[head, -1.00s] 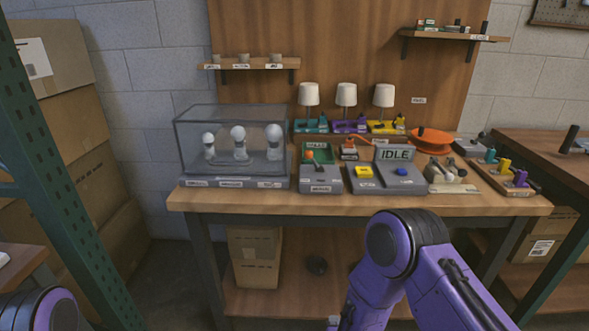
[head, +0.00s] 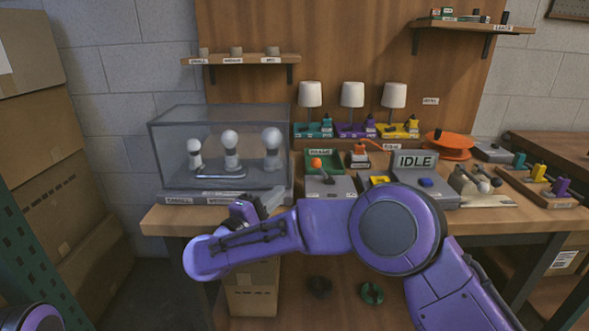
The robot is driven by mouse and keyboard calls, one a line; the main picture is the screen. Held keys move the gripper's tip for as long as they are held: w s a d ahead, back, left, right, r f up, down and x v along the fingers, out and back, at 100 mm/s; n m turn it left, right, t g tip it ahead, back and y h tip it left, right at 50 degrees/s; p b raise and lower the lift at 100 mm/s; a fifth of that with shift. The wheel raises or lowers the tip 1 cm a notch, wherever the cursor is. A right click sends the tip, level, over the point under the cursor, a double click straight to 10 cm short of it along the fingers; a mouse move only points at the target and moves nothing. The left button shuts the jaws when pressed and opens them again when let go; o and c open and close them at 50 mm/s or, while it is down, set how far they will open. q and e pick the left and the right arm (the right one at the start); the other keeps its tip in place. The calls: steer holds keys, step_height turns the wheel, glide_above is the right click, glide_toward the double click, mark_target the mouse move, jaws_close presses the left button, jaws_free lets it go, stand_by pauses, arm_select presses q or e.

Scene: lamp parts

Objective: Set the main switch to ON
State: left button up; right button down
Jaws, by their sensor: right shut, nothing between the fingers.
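A grey box (head: 341,185) with a lever stands on the bench, just right of the glass case. The lever has an orange ball knob (head: 316,163) and leans up and to the left. I take it for the main switch, but its label is hidden behind my right arm and its ON side cannot be read. My right gripper (head: 272,198) is shut and empty at the bench's front edge, before the glass case and left of the lever box. My left gripper is out of view; only a bit of my left arm shows at the bottom left.
The glass case (head: 190,140) with several bulbs fills the bench's left end. A display box (head: 415,162) reads IDLE, with a yellow button (head: 379,180) and a blue button (head: 426,182). Three lamps (head: 352,95) stand behind. An orange disc (head: 449,140) lies to the right.

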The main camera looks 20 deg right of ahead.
mark_target(321, 172)
steer(key=shift+s+r, duration=0.3)
steer(key=shift+s, duration=0.1)
steer(key=p+x, duration=0.1)
steer(key=x, duration=0.9)
steer(key=shift+w+p, duration=0.1)
steer(key=shift+p, duration=0.3)
steer(key=shift+f, duration=0.1)
